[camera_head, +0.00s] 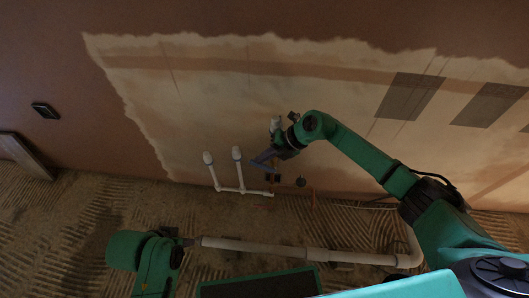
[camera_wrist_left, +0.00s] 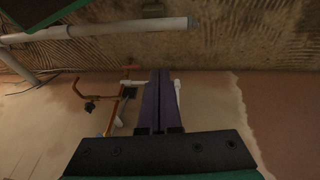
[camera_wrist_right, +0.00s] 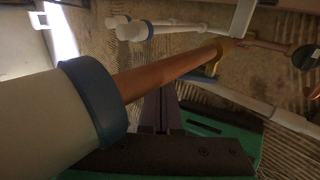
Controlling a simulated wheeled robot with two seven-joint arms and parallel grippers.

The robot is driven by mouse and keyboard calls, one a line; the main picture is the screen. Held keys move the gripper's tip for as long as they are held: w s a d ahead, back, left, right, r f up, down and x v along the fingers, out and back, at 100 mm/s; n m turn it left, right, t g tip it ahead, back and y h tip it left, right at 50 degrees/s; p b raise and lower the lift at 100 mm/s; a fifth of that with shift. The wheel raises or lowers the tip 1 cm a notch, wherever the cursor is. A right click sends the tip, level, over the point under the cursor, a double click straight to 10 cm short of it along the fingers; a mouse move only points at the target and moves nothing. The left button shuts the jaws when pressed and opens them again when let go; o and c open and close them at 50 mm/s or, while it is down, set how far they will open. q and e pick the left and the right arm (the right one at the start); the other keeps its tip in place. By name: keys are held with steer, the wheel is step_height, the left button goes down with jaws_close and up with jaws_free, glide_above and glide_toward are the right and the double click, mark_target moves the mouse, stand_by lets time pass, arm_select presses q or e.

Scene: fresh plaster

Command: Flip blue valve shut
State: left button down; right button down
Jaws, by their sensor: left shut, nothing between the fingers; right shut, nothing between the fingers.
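The blue valve's lever (camera_head: 260,166) shows as a thin blue strip by the small pipework at the wall, just beyond my right gripper (camera_head: 266,157). In the right wrist view the blue lever (camera_wrist_right: 204,78) lies beside a copper pipe (camera_wrist_right: 165,77) and a brass fitting (camera_wrist_right: 228,45). My right gripper's purple fingers (camera_wrist_right: 161,105) are shut and empty below the pipe; whether they touch the lever I cannot tell. In the left wrist view a small blue piece (camera_wrist_left: 110,118) shows on the copper pipework. My left gripper (camera_wrist_left: 158,92) is shut and empty, low at the left in the head view.
Two white pipe stubs (camera_head: 238,166) stand left of the valve. A long white pipe (camera_head: 260,246) runs along the ridged ground in front. A large white pipe with a blue collar (camera_wrist_right: 92,103) is very close in the right wrist view.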

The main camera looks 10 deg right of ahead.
arm_select(q)
steer(key=shift+g+y, duration=0.5)
steer(key=shift+g, duration=0.2)
steer(key=shift+s+a+r+p, duration=0.35)
steer(key=shift+s+a+r, duration=0.85)
steer(key=shift+a, duration=0.1)
arm_select(e)
steer(key=shift+a+f+h, duration=0.1)
steer(key=shift+h, duration=0.3)
